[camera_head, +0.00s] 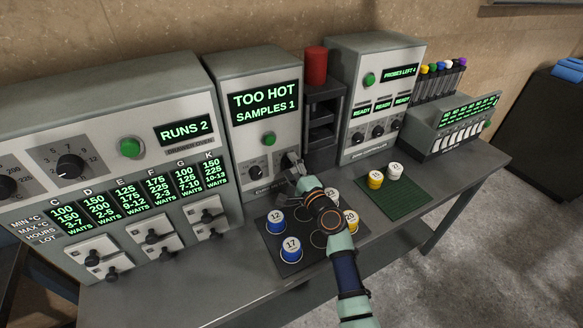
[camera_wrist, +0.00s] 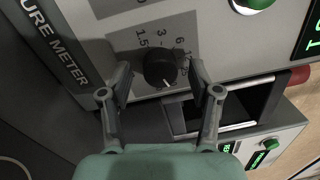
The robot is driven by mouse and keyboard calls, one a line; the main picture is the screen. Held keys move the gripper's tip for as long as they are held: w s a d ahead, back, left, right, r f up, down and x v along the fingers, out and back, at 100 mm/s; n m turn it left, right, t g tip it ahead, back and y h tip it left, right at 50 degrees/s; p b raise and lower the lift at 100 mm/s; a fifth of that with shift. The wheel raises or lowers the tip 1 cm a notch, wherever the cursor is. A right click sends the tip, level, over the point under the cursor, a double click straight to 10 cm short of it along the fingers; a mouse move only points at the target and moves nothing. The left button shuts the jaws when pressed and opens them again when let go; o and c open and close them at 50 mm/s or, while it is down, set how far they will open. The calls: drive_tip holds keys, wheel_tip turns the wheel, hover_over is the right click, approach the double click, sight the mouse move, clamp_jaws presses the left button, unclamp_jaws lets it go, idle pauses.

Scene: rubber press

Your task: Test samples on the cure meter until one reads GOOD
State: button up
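The cure meter (camera_head: 266,120) is the grey machine at the middle. Its screen reads "TOO HOT" and "SAMPLES 1", with a green button (camera_head: 269,139) below. My gripper (camera_wrist: 160,72) is open at its right-hand knob (camera_wrist: 160,68). The fingers stand on either side of the black knob, with gaps in the wrist view. Blue-sided samples 12 (camera_head: 277,221) and 17 (camera_head: 291,249) stand on the dark tray (camera_head: 270,242). Sample 23 (camera_head: 331,196) and a yellow sample (camera_head: 351,220) are partly hidden by my arm. A yellow sample (camera_head: 375,179) and a white one (camera_head: 394,172) stand on the green mat (camera_head: 411,205).
An oven-like machine (camera_head: 140,150) at left shows "RUNS 2". A controller (camera_head: 385,70) at right reads "PROBES LEFT 4". A red cylinder (camera_head: 315,66) tops the dark shelf (camera_head: 325,92) between machines. A rack of coloured probes (camera_head: 440,82) stands farther right. The bench front right is clear.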

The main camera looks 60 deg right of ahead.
drive_tip(key=shift+s, duration=0.1)
drive_tip(key=v, duration=1.2)
